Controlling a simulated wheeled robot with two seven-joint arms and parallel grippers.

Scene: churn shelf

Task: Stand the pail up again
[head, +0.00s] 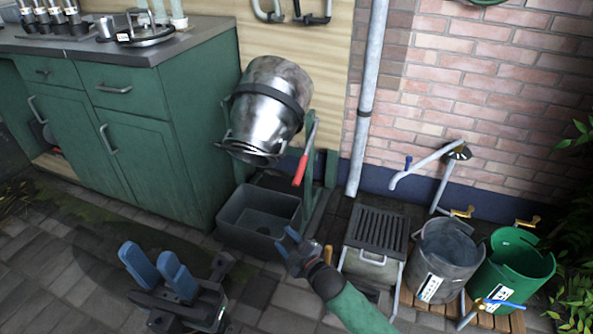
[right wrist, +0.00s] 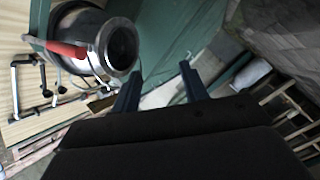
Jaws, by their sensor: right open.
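The metal pail (head: 268,105) hangs tilted in a green stand (head: 309,160), its mouth facing down and toward me above a dark tub. A dark band runs around it, and a lever with a red grip (head: 300,170) is at its right side. The pail (right wrist: 85,22) also shows in the right wrist view, with its dark round mouth and the red grip (right wrist: 62,49). My right gripper (head: 286,241) is open and empty, below the red grip and right of the tub. My left gripper (head: 148,253) is open and empty above the paving, left of the tub.
The dark tub (head: 238,231) stands under the pail. A green cabinet (head: 170,130) is at left. A grated drain stand (head: 373,232), a grey bucket (head: 440,272) and a green bucket (head: 510,285) stand at right, below a pipe tap (head: 420,166). Paving at the lower left is free.

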